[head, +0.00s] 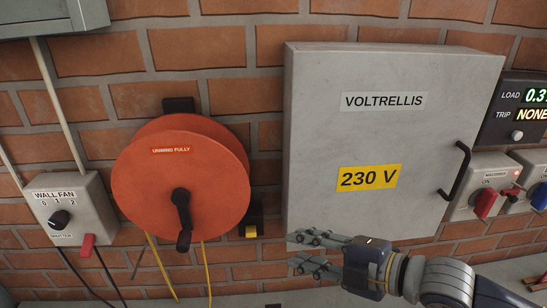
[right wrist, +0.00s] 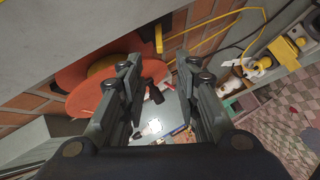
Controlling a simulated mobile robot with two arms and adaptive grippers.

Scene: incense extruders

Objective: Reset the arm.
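My right gripper (head: 297,252) comes in from the lower right in the head view, in front of the lower edge of the grey VOLTRELLIS cabinet (head: 330,120). Its fingers point left, toward the orange cable reel (head: 150,180). In the right wrist view the right gripper (right wrist: 159,70) has its two fingers spread apart, with nothing held between them. The reel (right wrist: 85,95) and its black crank handle (right wrist: 156,96) show beyond the fingers, apart from them. My left gripper is in neither view.
A WALL FAN switch box (head: 95,205) is on the brick wall at left. The cabinet's black door handle (head: 457,172) sticks out. Yellow cable (head: 208,275) hangs below the reel.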

